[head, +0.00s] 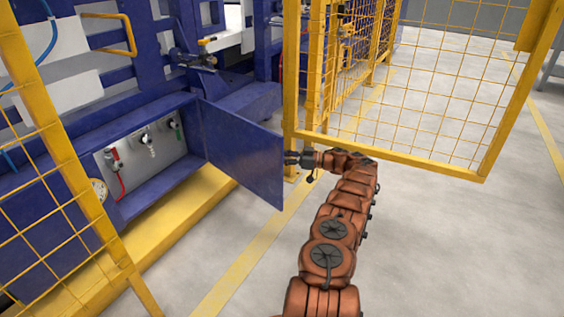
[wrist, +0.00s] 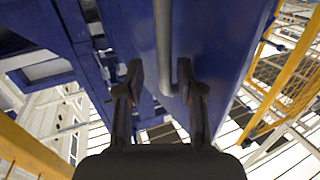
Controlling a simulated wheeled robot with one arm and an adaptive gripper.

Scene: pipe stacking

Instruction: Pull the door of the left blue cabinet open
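The blue cabinet (head: 165,190) is at the left in the head view. Its blue door (head: 240,150) stands swung well outward, so the inside shows. My gripper (head: 291,158) is at the free edge of the door, its fingertips partly hidden behind it. In the wrist view, my gripper's two fingers (wrist: 161,82) are spread apart. A grey bar handle (wrist: 164,40) on the door (wrist: 215,50) runs between them, with a gap at the left finger. I cannot tell whether the right finger touches it.
Inside the cabinet is a grey panel (head: 146,160) with valves and a red hose. A yellow mesh fence gate (head: 410,160) stands just behind my arm. Another yellow fence (head: 80,190) stands at the left front. The grey floor (head: 440,250) at the right is clear.

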